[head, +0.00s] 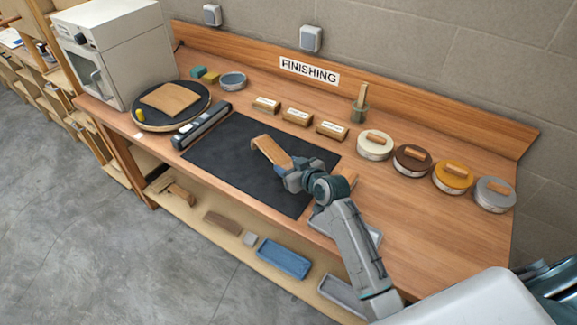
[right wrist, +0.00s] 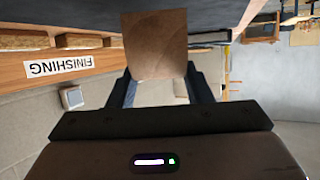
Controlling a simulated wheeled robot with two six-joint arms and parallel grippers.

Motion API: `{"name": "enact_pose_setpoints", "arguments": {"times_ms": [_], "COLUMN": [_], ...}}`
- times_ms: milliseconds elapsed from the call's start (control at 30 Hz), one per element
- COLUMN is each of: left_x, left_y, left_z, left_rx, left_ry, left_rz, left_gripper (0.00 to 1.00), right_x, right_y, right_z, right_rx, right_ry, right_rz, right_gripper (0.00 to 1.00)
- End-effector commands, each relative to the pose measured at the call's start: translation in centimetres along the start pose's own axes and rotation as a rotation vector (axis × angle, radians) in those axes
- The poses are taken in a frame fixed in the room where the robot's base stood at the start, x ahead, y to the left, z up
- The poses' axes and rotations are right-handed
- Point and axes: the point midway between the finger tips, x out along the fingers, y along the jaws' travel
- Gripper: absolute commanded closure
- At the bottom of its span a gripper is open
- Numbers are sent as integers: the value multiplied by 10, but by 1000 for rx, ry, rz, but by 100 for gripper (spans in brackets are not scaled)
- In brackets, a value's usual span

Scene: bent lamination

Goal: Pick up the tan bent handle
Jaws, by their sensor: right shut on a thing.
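The tan bent handle (head: 268,151) is over the black mat (head: 228,147) in the head view, its curved end toward the upper left. My right gripper (head: 290,171) is shut on its near end. In the right wrist view the tan handle (right wrist: 155,45) shows as a flat wooden face between the two dark fingers of my right gripper (right wrist: 158,85). In the wrist view the handle appears held clear of the mat, though the exact gap cannot be told. My left gripper is not in view.
Several round tins (head: 375,146) stand at the right, and labelled wooden blocks (head: 297,116) line the back. A round black turntable with a tan panel (head: 170,98) and a grey bar-shaped tool (head: 202,127) lie left of the mat. A white machine (head: 115,45) stands at the far left.

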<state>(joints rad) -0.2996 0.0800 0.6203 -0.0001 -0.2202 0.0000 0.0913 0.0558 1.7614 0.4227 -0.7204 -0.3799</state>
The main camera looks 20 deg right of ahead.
Motion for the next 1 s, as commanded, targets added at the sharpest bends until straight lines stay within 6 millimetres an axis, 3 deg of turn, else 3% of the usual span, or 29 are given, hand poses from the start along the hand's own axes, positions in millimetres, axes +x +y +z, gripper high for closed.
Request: {"name": "enact_pose_setpoints", "arguments": {"times_ms": [233,533,733,1000], "left_x": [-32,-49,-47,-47], "left_y": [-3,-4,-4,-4], "left_z": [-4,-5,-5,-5], "left_rx": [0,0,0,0], "left_ry": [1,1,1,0], "left_rz": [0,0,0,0], "left_gripper": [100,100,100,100], "right_x": [-43,-91,-106,-110], "right_y": [-42,-94,-110,-114], "right_z": [5,22,28,28], "right_rx": [5,5,2,-1], "right_ry": [-1,1,2,2], "right_rz": [-1,0,0,1], "right_gripper": [74,74,74,74]}}
